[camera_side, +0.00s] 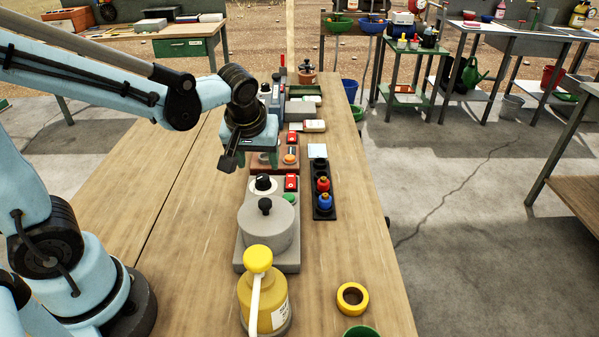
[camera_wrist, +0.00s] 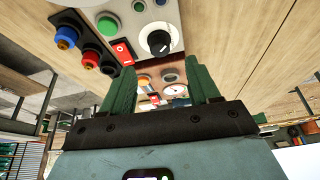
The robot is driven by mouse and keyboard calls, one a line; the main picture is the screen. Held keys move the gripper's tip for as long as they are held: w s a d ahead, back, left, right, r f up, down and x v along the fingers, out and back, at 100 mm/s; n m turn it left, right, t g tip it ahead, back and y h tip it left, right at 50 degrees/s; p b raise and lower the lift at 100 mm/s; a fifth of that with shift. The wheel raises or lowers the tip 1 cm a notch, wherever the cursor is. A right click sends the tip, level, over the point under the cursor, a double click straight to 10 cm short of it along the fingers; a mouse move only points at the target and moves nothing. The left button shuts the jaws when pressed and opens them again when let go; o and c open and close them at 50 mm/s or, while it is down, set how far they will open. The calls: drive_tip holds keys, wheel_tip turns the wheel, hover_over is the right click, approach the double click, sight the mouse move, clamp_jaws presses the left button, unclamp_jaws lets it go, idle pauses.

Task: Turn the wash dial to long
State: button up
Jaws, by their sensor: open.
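The wash dial is a black knob on a white round plate (camera_side: 263,184). My gripper (camera_side: 262,160) is above the bench, behind the dial in the side view, and points down. In the wrist view its green fingers (camera_wrist: 161,68) are apart with nothing held between them. The gripper does not touch the dial.
A red rocker switch (camera_side: 291,182) and a green button (camera_side: 289,198) sit beside the dial. A black rack with red and blue knobs (camera_side: 324,200) stands to the right. A yellow pump bottle (camera_side: 263,300) and a tape roll (camera_side: 352,297) are nearer. The bench's left side is clear.

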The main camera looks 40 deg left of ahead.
sight(262, 177)
drive_tip(key=shift+x, duration=3.35)
drive_tip(key=c, duration=1)
